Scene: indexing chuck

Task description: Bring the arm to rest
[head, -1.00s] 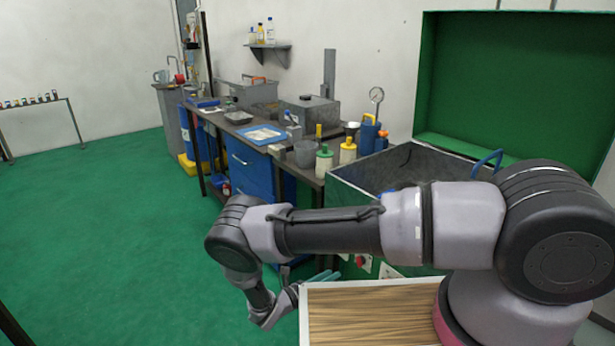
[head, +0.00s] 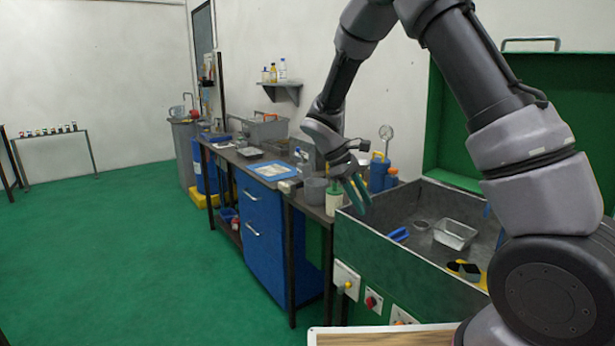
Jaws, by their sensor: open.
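My gripper (head: 355,193) shows in the head view, hanging at the end of my raised, bent arm. Its two greenish fingers point down and are apart, with nothing between them. It appears in front of the workbench's right end and beside the left corner of the grey-lined basin. My arm rises from the lower right, bends at the top of the picture and comes down toward the bench. Part of the bench and its jars is hidden behind the gripper.
The basin (head: 388,234) holds a metal tray (head: 455,234) and a blue-handled item (head: 398,235). The bench has blue drawers (head: 262,215), a blue tray (head: 271,170) and a pale bottle with a green top (head: 333,198). Open green floor (head: 130,255) lies at the left.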

